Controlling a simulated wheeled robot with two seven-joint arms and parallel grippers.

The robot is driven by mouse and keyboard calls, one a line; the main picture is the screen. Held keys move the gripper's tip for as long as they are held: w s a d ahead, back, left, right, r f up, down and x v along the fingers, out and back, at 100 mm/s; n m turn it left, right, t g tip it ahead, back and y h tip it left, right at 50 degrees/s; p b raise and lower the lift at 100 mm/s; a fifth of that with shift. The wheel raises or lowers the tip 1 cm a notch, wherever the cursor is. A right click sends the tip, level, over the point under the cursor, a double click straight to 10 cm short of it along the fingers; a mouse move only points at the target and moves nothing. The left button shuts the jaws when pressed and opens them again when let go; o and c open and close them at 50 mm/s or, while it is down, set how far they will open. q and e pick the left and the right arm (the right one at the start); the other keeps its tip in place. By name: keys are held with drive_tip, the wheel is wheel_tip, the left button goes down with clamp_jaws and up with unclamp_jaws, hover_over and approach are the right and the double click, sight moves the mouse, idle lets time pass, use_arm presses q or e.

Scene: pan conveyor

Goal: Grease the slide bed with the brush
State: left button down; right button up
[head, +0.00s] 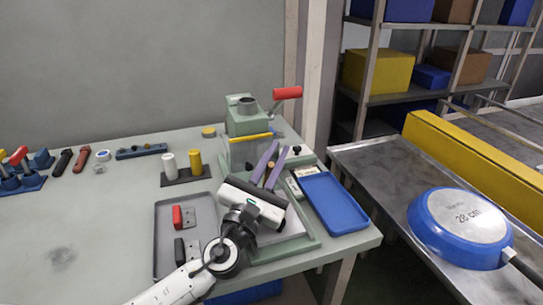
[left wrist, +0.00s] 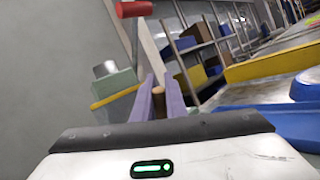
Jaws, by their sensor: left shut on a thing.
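My left gripper (head: 278,150) reaches over the table from the front, its purple fingers pointing at the green press-like machine (head: 240,122). It is shut on a narrow brown thing, probably the brush handle (left wrist: 159,104), which shows between the fingers in the left wrist view. The brush's bristles are hidden. The machine has a red-gripped lever (head: 287,93) and a yellow bar (head: 250,138) across its front. The slide bed cannot be told apart clearly; the gripper covers part of the machine's lower front. My right gripper is not in view.
A grey tray (head: 160,225) with red and black blocks lies left of my gripper. A blue tray (head: 335,203) is at the right table edge. White and yellow cylinders stand behind the grey tray. A blue pan (head: 462,228) lies on the metal conveyor (head: 385,160) at right.

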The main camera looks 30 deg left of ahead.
use_arm(q)
drive_tip(key=shift+s+a, duration=0.2)
drive_tip(key=shift+a, duration=0.6)
drive_tip(key=shift+s+a, duration=0.15)
drive_tip(key=shift+a, duration=0.65)
idle(0.6)
drive_tip(key=shift+a, duration=0.1)
drive_tip(key=shift+s+a, duration=0.4)
drive_tip(key=shift+a, duration=0.25)
drive_tip(key=w+d, duration=0.4)
drive_tip(key=w, duration=0.1)
drive_tip(key=shift+d, duration=0.15)
idle(1.0)
drive_tip(key=shift+s+f, duration=0.1)
drive_tip(key=shift+s, duration=0.05)
